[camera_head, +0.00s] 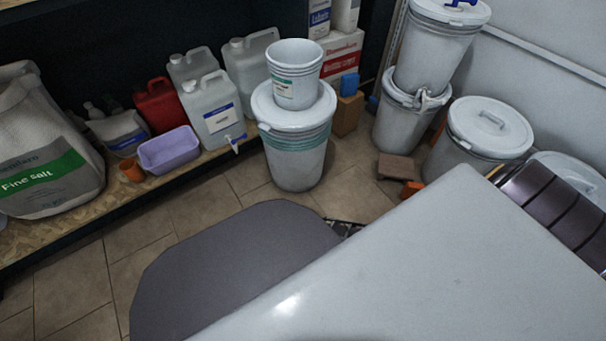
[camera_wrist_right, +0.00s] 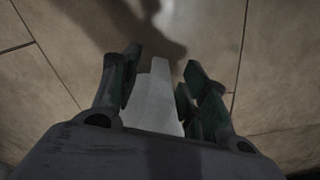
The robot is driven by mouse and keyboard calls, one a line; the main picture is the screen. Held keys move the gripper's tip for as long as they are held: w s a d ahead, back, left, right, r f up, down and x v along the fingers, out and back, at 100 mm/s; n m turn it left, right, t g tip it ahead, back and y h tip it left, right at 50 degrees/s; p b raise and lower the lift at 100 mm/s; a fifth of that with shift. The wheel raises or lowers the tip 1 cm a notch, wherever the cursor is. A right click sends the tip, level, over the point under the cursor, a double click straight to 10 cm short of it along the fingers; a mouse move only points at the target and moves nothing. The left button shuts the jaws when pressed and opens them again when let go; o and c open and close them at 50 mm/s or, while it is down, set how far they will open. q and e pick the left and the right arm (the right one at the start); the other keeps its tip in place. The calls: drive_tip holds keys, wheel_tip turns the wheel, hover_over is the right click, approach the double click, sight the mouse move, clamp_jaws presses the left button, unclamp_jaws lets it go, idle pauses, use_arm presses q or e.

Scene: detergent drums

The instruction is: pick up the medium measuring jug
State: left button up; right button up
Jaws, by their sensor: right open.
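I cannot pick out a medium measuring jug for certain in either view. My right gripper (camera_wrist_right: 163,68) shows in the right wrist view, its dark green-padded fingers spread apart above a tiled floor. A pale, tapering piece (camera_wrist_right: 157,105) shows between the fingers. I cannot tell what it is or whether it touches them. In the head view neither gripper can be made out. A large pale surface, which may be part of my own body, hides much of the lower right.
A lidded drum (camera_head: 297,150) with a white bucket (camera_head: 294,88) on it stands mid-floor. The left shelf holds a salt sack (camera_head: 40,150), a lilac tub (camera_head: 170,150), an orange cup (camera_head: 131,170) and several canisters. Stacked drums (camera_head: 436,55) stand at right. Floor at lower left is clear.

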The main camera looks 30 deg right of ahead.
clamp_jaws()
use_arm(q)
drive_tip(key=shift+r, duration=0.1)
use_arm(e)
drive_tip(key=shift+r, duration=0.15)
idle(0.4)
drive_tip(key=shift+r+p, duration=0.8)
drive_tip(key=shift+r, duration=0.2)
wheel_tip(320, 180, up, 4)
drive_tip(key=p, duration=0.2)
drive_tip(key=shift+r+p, duration=0.1)
drive_tip(key=shift+p, duration=0.3)
drive_tip(key=shift+r+p, duration=0.9)
drive_tip(key=shift+r, duration=0.65)
use_arm(q)
drive_tip(key=shift+g+y, duration=0.5)
drive_tip(key=r, duration=0.3)
drive_tip(key=a+r, duration=0.1)
drive_tip(key=r, duration=0.1)
drive_tip(key=shift+s+r, duration=0.35)
drive_tip(key=shift+s, duration=0.05)
use_arm(e)
drive_tip(key=shift+r, duration=0.15)
use_arm(q)
drive_tip(key=shift+w+a, duration=0.15)
drive_tip(key=shift+a, duration=0.05)
